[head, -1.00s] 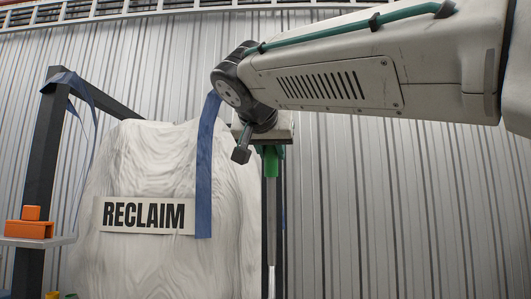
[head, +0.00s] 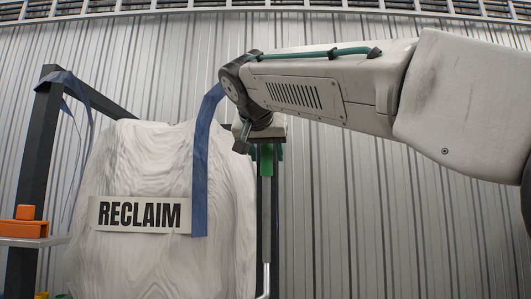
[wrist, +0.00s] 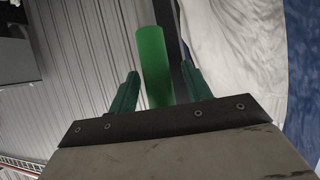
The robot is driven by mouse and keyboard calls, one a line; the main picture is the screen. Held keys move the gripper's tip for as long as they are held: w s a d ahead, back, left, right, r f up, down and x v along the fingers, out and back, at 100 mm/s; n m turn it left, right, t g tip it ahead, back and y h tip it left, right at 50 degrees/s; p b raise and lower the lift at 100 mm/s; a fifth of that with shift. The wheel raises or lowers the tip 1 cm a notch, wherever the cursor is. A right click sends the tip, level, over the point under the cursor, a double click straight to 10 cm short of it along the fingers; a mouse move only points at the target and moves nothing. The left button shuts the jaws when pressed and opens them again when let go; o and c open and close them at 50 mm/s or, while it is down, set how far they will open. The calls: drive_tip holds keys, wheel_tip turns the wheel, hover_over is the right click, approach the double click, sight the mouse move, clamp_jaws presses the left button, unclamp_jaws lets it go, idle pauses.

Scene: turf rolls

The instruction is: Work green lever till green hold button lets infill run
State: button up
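The green lever's grip, an upright green cylinder (wrist: 152,65), stands between my gripper's two green fingers (wrist: 158,88) in the wrist view. The fingers are apart, with gaps seen beside the grip, most clearly on the right. I cannot tell whether either finger touches it. In the head view the green grip (head: 266,158) shows just below my gripper's pale body, on top of a grey upright shaft. The fingertips are mostly hidden there. No green hold button can be made out in either view.
A big white bag with a RECLAIM label (head: 140,214) hangs left of the lever, with blue straps (head: 201,165) and a dark frame (head: 33,150). Orange blocks (head: 25,228) sit on a shelf at far left. A corrugated wall (head: 400,230) stands behind.

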drive_tip(key=v, duration=0.7)
drive_tip(key=shift+s+a+r, duration=0.1)
drive_tip(key=shift+s+r, duration=0.1)
drive_tip(key=shift+s, duration=0.1)
